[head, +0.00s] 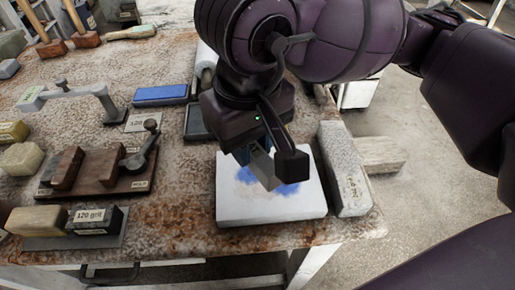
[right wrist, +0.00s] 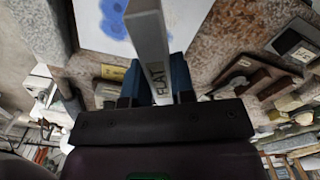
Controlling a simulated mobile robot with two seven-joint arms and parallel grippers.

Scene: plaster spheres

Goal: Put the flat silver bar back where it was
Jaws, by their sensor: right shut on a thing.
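The flat silver bar (head: 263,170) is in my right gripper (head: 257,150), over the white slab with blue stains (head: 235,208). In the right wrist view, the bar (right wrist: 147,35) carries the word FLAT and sits between the two blue fingers of my right gripper (right wrist: 157,82), its long end pointing away from the palm. The bar is tilted in the head view, and I cannot tell whether its lower end touches the slab. My right wrist and arm hide part of the bench behind it. My left gripper is not in view.
A long grey stone block (head: 343,170) stands right of the slab, near the bench's right edge. On the left are a dark wooden board (head: 125,183), a 120 grit block (head: 95,220) and a blue block (head: 160,95). Bare bench (head: 180,215) shows left of the slab.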

